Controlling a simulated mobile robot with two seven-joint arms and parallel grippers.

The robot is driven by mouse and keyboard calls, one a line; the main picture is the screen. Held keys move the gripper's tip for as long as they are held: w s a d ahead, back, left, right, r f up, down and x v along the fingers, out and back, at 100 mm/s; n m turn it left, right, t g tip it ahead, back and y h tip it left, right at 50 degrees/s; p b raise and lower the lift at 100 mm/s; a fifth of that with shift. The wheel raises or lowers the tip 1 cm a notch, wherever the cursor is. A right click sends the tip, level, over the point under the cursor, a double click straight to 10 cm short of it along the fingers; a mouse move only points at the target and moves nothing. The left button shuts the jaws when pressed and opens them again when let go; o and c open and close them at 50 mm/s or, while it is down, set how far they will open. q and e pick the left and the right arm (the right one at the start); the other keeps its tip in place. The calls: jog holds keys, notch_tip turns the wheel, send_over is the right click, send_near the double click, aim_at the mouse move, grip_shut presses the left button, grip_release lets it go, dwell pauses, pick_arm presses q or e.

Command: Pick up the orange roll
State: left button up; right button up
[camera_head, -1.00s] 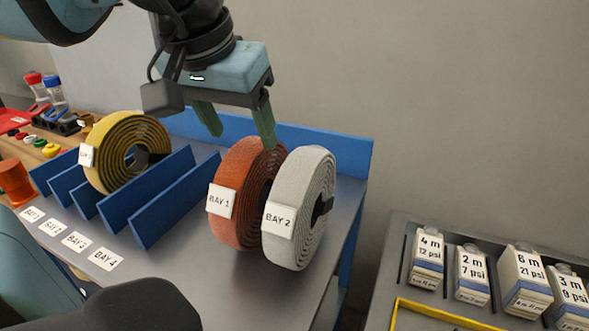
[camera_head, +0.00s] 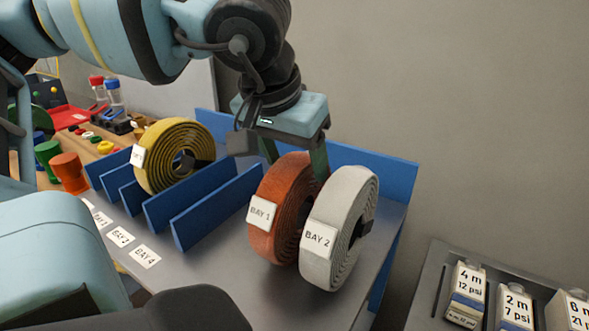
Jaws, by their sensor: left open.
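The orange roll (camera_head: 275,214) stands upright on the grey metal table and carries a white BAY 1 label. A white-grey roll (camera_head: 337,205) labelled BAY 2 stands close against its right side and hides part of it. My left gripper (camera_head: 295,160) points down at the top of the orange roll. Its jaws are open, with one green finger on the far left of the roll and the other near the roll's right side. The lower ends of both fingers are hidden behind the orange roll. My right gripper is not in view.
A yellow roll (camera_head: 160,150) stands in the blue divider rack (camera_head: 215,205) at left. A blue back wall (camera_head: 385,178) runs behind the rolls. A tray with labelled white bottles (camera_head: 468,284) is at lower right. The table in front of the rolls is clear.

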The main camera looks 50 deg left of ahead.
pick_arm(q)
jog(key=shift+x, duration=1.55)
jog(key=shift+a+r, duration=0.1)
grip_shut()
jog(key=shift+r, duration=0.1)
